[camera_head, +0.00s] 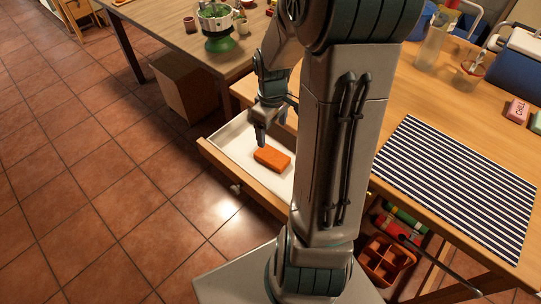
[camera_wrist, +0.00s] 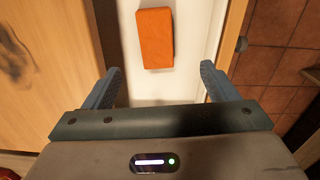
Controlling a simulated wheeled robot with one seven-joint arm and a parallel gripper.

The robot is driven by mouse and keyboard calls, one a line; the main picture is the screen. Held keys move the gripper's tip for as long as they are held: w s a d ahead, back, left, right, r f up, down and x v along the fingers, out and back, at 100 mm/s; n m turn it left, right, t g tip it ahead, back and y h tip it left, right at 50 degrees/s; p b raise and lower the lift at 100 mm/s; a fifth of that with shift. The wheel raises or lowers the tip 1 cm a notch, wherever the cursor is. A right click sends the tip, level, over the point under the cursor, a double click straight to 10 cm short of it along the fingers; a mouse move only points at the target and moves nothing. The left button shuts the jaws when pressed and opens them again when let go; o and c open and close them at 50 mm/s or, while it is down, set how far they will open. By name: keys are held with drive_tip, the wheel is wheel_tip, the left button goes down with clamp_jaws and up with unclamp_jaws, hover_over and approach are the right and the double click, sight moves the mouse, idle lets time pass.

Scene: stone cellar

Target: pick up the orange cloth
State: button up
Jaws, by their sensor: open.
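The orange cloth (camera_head: 272,158) is a small folded block lying flat on the white floor of an open wooden drawer (camera_head: 207,149). In the wrist view the cloth (camera_wrist: 155,38) is at the top, a little left of the middle between my two fingers. My gripper (camera_head: 261,140) is over the drawer, just behind and left of the cloth in the head view. In the wrist view my gripper (camera_wrist: 160,84) has its fingers wide apart with nothing between them. The cloth is clear of both fingers. My arm hides the drawer's right part.
A striped mat (camera_head: 458,185) lies on the wooden table at the right. An orange divided tray (camera_head: 387,262) sits below the right table. Tiled floor lies open at the left.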

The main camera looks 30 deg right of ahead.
hover_over(272, 156)
drive_tip(key=f, duration=0.7)
drive_tip(key=shift+s+a+f+b, duration=0.1)
drive_tip(key=shift+s+a+b, duration=0.15)
drive_tip(key=shift+b, duration=0.15)
drive_tip(key=f, duration=0.4)
drive_tip(key=shift+w+d+f, duration=0.1)
drive_tip(key=shift+w+d, duration=0.2)
drive_tip(key=shift+w, duration=0.05)
drive_tip(key=shift+f, duration=0.65)
drive_tip(key=c, duration=1.1)
